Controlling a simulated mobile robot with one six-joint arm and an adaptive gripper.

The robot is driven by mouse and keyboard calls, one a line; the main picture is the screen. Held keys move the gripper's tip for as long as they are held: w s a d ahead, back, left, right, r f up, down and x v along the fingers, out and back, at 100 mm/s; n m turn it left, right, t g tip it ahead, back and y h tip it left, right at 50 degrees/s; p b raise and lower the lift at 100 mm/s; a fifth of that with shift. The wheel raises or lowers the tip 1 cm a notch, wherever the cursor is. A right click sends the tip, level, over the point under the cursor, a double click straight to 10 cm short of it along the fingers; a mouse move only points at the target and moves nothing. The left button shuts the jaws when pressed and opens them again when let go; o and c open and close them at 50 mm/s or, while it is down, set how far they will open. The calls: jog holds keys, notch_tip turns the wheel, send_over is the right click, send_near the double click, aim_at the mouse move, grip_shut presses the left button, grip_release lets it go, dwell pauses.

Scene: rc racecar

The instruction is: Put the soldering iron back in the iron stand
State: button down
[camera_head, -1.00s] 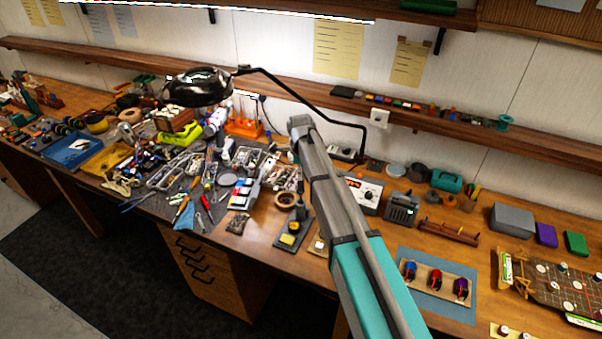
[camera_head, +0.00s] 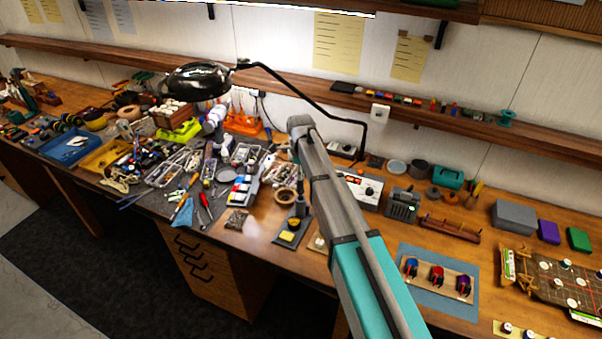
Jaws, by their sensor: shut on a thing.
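A dark base with a yellow sponge (camera_head: 288,236), which looks like the iron stand (camera_head: 299,212), stands near the bench's front edge, left of my arm. Its upright part is small and dark, and I cannot make out whether anything is in it. My teal and grey arm (camera_head: 335,190) reaches in from the lower right, over the bench. I cannot make out my gripper beyond the far end of the arm. I cannot pick out the soldering iron.
A white-fronted station (camera_head: 362,189) and a grey device (camera_head: 403,204) stand right of the arm. A tape roll (camera_head: 286,197) and many tools crowd the left. A lamp (camera_head: 197,81) hangs above. Bare wood lies in front of the sponge base.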

jog(key=shift+f+b, duration=1.6)
jog(key=shift+f, duration=0.1)
jog(key=shift+c, duration=2)
grip_release()
jog(key=o, duration=0.4)
jog(key=shift+r, duration=0.15)
jog(key=shift+r+p, duration=4.4)
jog(key=shift+p, duration=0.1)
jog(key=shift+f, duration=0.1)
